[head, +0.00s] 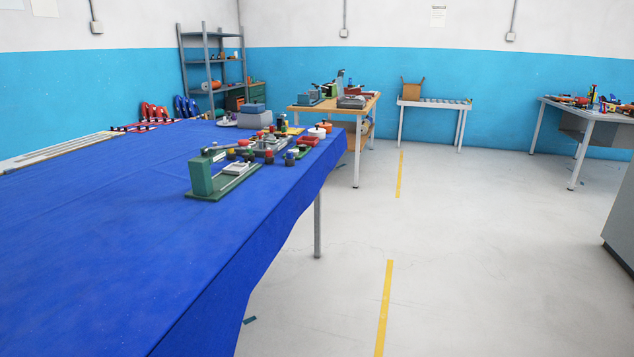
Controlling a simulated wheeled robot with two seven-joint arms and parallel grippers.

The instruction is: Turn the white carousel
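No thing in the head view can be told for certain as the white carousel. A small round white object (317,133) stands among the items near the far right end of the blue-covered table (120,230). It is too small for me to tell whether it is the carousel. A pale flat round piece (226,123) lies further left, beside a grey box (254,119). Neither of my grippers shows in this view.
A green press-like tool (203,174) and several small parts stand on the table's right side. The right floor is open.

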